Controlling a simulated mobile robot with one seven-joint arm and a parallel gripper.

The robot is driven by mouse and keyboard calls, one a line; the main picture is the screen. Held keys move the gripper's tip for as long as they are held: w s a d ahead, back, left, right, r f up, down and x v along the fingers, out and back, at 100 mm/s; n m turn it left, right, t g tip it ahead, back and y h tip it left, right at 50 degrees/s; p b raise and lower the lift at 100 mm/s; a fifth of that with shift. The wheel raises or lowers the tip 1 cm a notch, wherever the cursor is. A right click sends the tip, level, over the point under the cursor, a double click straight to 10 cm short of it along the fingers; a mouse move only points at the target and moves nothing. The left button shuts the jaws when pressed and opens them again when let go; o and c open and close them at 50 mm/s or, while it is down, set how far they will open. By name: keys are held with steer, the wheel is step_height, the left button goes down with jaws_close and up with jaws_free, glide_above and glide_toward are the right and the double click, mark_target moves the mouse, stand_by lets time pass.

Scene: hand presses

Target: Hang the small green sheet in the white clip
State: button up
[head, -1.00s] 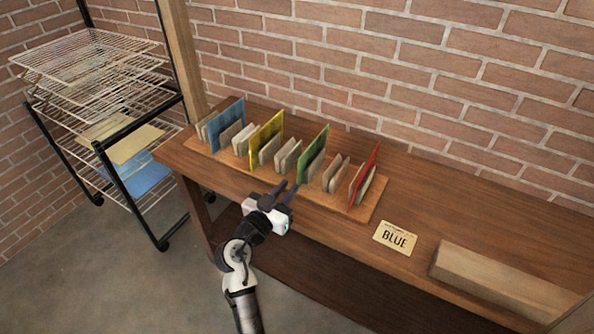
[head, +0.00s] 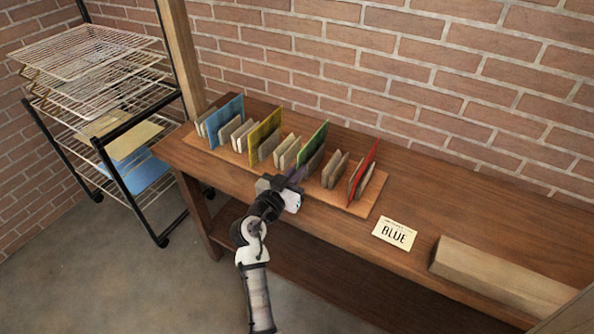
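A green sheet (head: 317,140) stands upright in the wooden slotted holder (head: 372,203) on the bench, between pale upright cards and near the red sheet. My gripper (head: 298,175) is at the green sheet's lower near edge, with its fingers pointing to it. The fingertips overlap the sheet's edge in the picture. I cannot tell whether they touch it or have closed on it. I cannot make out a white clip in this view.
Blue (head: 226,121), yellow (head: 265,132) and red (head: 366,166) sheets stand in the same holder.

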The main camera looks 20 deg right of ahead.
jaws_close()
step_height(320, 180, up, 8)
steer(key=p, duration=0.4)
steer(key=shift+f, duration=0.2)
steer(key=b+v, duration=0.2)
steer(key=v, duration=0.5)
stand_by(0.7)
